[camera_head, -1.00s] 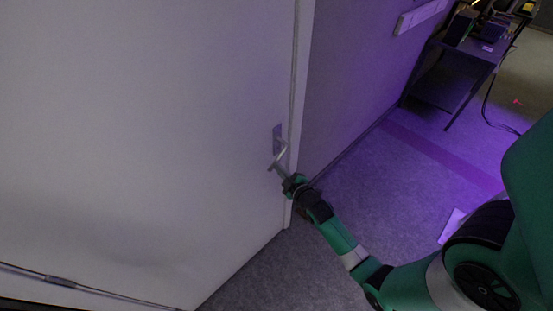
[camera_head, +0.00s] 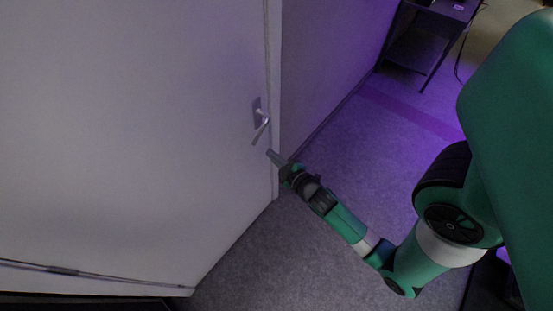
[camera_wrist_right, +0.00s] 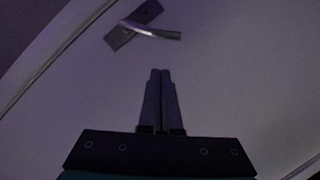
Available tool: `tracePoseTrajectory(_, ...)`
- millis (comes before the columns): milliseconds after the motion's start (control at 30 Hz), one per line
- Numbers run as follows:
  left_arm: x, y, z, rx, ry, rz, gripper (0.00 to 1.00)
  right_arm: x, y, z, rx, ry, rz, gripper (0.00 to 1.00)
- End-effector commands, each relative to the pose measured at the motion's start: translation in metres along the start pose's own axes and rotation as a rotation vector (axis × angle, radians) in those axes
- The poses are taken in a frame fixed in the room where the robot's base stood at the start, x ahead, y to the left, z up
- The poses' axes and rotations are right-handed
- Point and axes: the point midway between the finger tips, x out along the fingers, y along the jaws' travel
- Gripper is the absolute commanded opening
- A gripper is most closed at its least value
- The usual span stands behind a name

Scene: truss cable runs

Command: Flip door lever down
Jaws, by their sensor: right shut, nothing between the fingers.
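The metal door lever (camera_head: 260,133) sticks out from a small plate (camera_head: 257,106) near the edge of the pale door (camera_head: 140,130). In the head view it slants down and to the left. In the right wrist view the lever (camera_wrist_right: 155,32) and its plate (camera_wrist_right: 122,38) lie beyond the fingertips, at an angle to each other. My right gripper (camera_head: 270,153) is shut and empty, just below and to the right of the lever's free end, apart from it. Its closed fingers also show in the wrist view (camera_wrist_right: 160,75). My left gripper is out of view.
The door's edge and frame (camera_head: 273,90) run beside the lever. A purple-lit wall (camera_head: 330,50) stands to the right. A dark table (camera_head: 425,45) stands at the back right. A thin rod or cable (camera_head: 100,277) crosses the door's lower part. The carpet is open around my arm.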

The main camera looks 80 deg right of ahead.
Motion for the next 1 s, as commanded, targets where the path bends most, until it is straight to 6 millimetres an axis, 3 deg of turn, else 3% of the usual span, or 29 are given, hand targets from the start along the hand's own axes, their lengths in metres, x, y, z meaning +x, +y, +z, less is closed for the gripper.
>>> tracePoseTrajectory(100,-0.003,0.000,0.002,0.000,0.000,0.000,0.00,-0.018,-0.002,0.001,0.000,0.000,-0.002,0.00)
tracePoseTrajectory(233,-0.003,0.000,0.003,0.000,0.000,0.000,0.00,-0.027,-0.001,0.000,0.000,0.001,-0.001,0.00)
tracePoseTrajectory(867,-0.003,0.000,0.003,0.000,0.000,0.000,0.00,-0.028,-0.001,-0.001,0.000,0.004,-0.002,0.00)
tracePoseTrajectory(933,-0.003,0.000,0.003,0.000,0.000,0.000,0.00,-0.026,-0.004,-0.011,-0.005,0.028,-0.011,0.00)
tracePoseTrajectory(1000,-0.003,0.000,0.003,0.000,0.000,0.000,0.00,-0.016,-0.001,-0.035,-0.005,0.086,-0.002,0.00)
